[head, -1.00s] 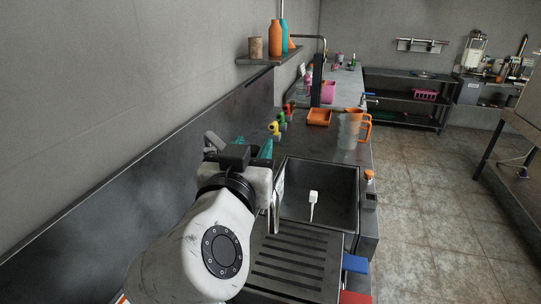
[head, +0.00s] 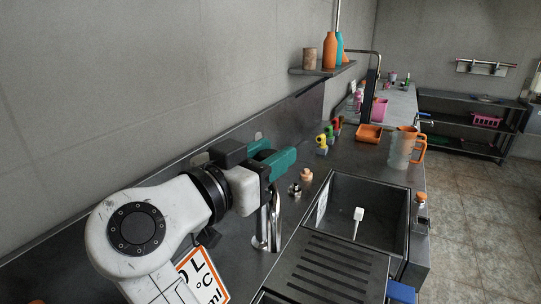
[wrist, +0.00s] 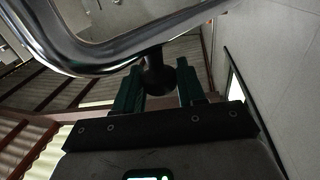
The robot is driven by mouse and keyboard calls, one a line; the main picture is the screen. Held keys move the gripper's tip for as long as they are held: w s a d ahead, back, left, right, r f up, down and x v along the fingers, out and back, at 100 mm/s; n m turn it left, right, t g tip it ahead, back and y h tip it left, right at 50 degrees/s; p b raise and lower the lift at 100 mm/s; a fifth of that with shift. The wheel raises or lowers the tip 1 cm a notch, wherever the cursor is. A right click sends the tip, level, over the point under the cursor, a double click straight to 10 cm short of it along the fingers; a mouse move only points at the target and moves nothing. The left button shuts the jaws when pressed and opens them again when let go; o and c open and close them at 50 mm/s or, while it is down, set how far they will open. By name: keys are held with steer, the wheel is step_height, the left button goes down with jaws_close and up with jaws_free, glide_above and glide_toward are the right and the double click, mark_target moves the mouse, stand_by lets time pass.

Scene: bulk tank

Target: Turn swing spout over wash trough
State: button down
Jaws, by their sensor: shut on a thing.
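The swing spout (head: 276,212) is a bent chrome tube standing on the counter, left of the wash trough (head: 386,203). Its upper part is hidden behind my gripper in the head view. In the wrist view the chrome tube (wrist: 92,62) curves across the top, with a dark knob (wrist: 157,74) below it. My gripper (wrist: 160,84) has its two teal fingers on either side of this knob, shut on it. In the head view my gripper (head: 283,160) is above the counter, left of the trough. The trough is a dark rectangular basin with a white tool (head: 358,222) in it.
A slotted drainboard (head: 325,268) adjoins the trough in front. Small valves (head: 325,143), an orange tray (head: 369,133) and a clear jug (head: 402,148) stand behind. A wall shelf (head: 322,70) holds bottles. The wall is close on the left.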

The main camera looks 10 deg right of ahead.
steer(key=c, duration=1)
jaws_free()
steer(key=shift+r, duration=0.25)
steer(key=shift+o, duration=1.1)
steer(key=shift+f, duration=0.15)
steer(key=b+v, duration=0.2)
steer(key=v, duration=0.8)
steer(key=shift+s+a, duration=0.25)
steer(key=shift+s, duration=0.05)
steer(key=shift+d, duration=0.1)
